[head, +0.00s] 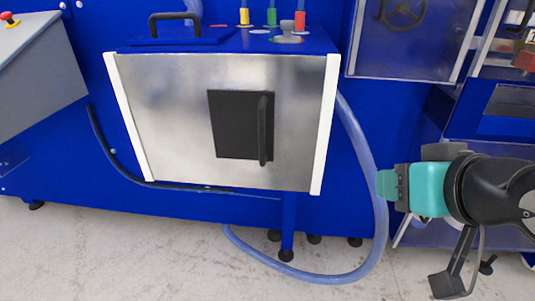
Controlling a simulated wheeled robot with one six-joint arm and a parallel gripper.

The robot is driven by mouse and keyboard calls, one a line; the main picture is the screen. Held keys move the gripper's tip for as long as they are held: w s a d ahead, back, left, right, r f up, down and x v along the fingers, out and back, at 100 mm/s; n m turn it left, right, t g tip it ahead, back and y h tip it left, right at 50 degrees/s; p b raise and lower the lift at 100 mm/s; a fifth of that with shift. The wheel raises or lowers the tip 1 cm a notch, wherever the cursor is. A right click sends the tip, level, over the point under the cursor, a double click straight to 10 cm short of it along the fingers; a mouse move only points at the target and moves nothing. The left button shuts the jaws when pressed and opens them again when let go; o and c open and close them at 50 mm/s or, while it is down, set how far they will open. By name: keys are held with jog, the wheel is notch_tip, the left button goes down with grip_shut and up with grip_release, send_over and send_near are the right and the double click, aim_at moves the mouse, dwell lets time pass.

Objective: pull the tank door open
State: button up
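The tank is a blue box with a brushed metal front (170,105) framed by white side strips, in the upper middle of the head view. A small black door (232,140) is set in the metal front and lies flush with it. A black vertical bar handle (262,130) stands at the door's right side. My gripper (385,185) is at the right, teal and black, to the right of the tank and lower than the handle, well apart from it. Its fingers are seen end-on and small, so their opening cannot be made out.
A translucent blue hose (372,170) loops down from the tank's right side to the floor, passing by my gripper. A black lid handle (175,22) and coloured fittings (271,17) sit on top. A grey control box (40,75) is at left. Pale floor (120,255) lies open in front.

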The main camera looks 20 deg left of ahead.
jog(key=a+f+n+t+y+b, duration=0.2)
jog(key=a+t+y+b, duration=0.15)
jog(key=a, duration=0.35)
jog(key=n+y+b, duration=0.1)
jog(key=n+y, duration=0.1)
jog(key=y, duration=0.2)
send_near(263, 126)
jog(key=p+x, duration=0.5)
jog(key=x, duration=0.5)
jog(key=shift+w+a, duration=0.25)
grip_shut()
